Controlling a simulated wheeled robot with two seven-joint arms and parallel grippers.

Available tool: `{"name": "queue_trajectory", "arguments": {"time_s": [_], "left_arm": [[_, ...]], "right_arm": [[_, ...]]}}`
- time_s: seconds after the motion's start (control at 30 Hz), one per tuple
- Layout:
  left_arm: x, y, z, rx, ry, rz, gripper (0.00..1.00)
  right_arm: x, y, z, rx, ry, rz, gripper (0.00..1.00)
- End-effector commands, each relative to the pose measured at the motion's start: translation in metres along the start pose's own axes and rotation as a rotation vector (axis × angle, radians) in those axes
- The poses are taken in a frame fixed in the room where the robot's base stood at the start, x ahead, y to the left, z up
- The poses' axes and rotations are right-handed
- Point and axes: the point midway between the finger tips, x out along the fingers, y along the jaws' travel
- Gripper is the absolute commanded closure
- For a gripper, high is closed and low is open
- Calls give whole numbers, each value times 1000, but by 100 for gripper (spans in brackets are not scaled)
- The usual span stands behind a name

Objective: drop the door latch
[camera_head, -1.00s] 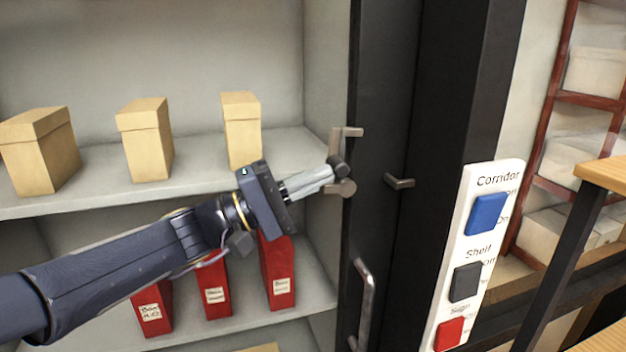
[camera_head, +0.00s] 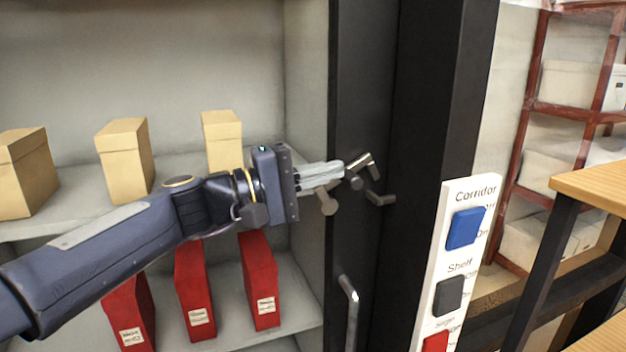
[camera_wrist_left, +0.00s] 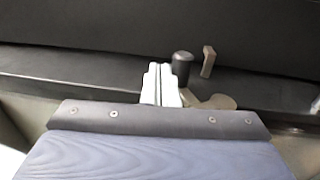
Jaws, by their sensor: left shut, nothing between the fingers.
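The metal door latch (camera_head: 327,204) is on the edge of the dark door. Its arm leans up and to the right from a round pivot, with a bent end (camera_head: 366,163) and a dark round knob (camera_head: 356,183). A small metal catch (camera_head: 381,199) sticks out just right of and below the knob. My left gripper (camera_head: 342,171) is shut and empty, its fingertips up against or very near the knob and covering part of the latch arm. In the left wrist view the closed fingers (camera_wrist_left: 161,84) are just left of the knob (camera_wrist_left: 182,66). My right gripper is out of view.
A door handle (camera_head: 350,310) is below the latch. A switch panel (camera_head: 440,265) stands to the right. Cardboard boxes (camera_head: 125,160) and red boxes (camera_head: 195,295) stand on the shelves behind my left arm. A wooden table (camera_head: 592,187) is at the far right.

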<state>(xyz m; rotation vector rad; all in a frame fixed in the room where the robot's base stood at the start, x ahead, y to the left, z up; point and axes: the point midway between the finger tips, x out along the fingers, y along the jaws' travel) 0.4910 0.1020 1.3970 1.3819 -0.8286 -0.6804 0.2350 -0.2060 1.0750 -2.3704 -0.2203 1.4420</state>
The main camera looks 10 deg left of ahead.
Motion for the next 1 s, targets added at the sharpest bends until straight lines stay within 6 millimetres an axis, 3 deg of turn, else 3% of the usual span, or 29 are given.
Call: {"name": "queue_trajectory", "arguments": {"time_s": [0.17,0.3,1.0], "left_arm": [[15,3,1,1,-3,-5,100],[26,4,0,6,-2,-143,100],[54,-10,0,1,-2,-138,100]], "right_arm": [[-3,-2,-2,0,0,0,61],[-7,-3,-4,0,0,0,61],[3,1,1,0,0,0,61]]}}
